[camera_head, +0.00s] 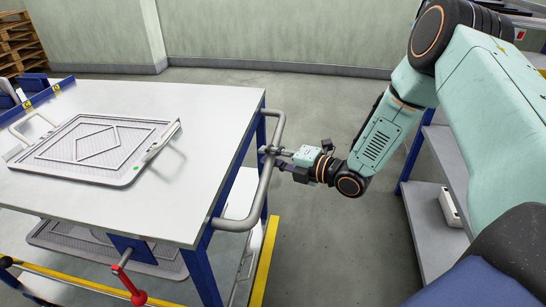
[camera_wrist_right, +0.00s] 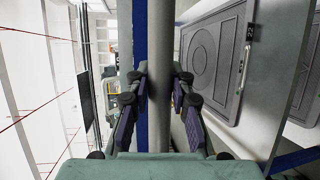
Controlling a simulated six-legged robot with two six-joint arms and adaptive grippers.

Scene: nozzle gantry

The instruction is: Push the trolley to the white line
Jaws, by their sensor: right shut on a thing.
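The trolley has a white top (camera_head: 215,110), blue legs and a grey tubular handle (camera_head: 262,190) along its right end. My right gripper (camera_head: 270,155) reaches in from the right and is shut on this handle, about halfway along it. In the right wrist view the handle (camera_wrist_right: 160,50) runs between the two fingers of my right gripper (camera_wrist_right: 158,78), partly hidden behind the hand. My left gripper is not in view. I see no white line on the floor in either view.
A grey tray (camera_head: 95,150) with two raised handles lies on the trolley top. More trays (camera_head: 70,240) sit on the lower shelf. A red-ended lever (camera_head: 136,297) hangs at the near side. A grey-shelved rack (camera_head: 435,225) stands at right. Bare floor (camera_head: 340,120) lies between.

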